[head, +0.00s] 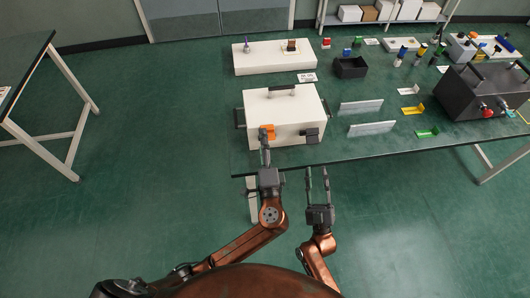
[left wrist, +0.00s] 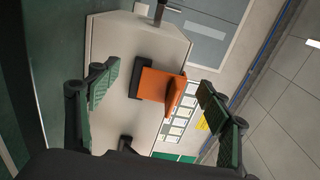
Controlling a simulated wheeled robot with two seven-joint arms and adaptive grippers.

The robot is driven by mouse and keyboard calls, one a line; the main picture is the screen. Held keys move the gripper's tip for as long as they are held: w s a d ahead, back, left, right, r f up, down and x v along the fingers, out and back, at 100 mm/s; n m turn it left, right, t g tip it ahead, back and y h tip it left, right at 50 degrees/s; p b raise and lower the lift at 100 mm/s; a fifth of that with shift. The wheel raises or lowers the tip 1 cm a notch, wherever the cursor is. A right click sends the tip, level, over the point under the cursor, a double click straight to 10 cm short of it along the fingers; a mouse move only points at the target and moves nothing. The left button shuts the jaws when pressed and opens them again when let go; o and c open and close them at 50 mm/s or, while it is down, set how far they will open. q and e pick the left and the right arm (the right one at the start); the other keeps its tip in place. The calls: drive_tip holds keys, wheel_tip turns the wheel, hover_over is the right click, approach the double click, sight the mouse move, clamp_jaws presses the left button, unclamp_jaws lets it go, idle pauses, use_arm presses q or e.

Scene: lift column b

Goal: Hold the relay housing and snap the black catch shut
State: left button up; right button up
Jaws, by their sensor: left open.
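The relay housing (head: 284,112) is a white box with a black top handle (head: 281,90), near the front left of the green table. The black catch (head: 309,135) is on its front face at the right; I cannot tell how far it stands open. An orange catch (head: 267,132) is on the front at the left. My left gripper (head: 265,148) is open in front of the orange catch, which shows between its fingers in the left wrist view (left wrist: 160,88). My right gripper (head: 317,176) is open and empty, short of the table's front edge and below the black catch.
A white block (head: 273,60) with small parts stands behind the housing. A black bin (head: 350,67) and two pale upright strips (head: 361,106) are to the right. A dark case (head: 482,95) stands farther right. Floor in front of the table is clear.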

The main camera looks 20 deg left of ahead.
use_arm(q)
drive_tip(key=shift+x, duration=0.75)
drive_tip(key=shift+c, duration=0.4)
clamp_jaws()
drive_tip(key=c, duration=0.6)
unclamp_jaws()
drive_tip(key=c, duration=0.7)
drive_tip(key=shift+c, duration=0.2)
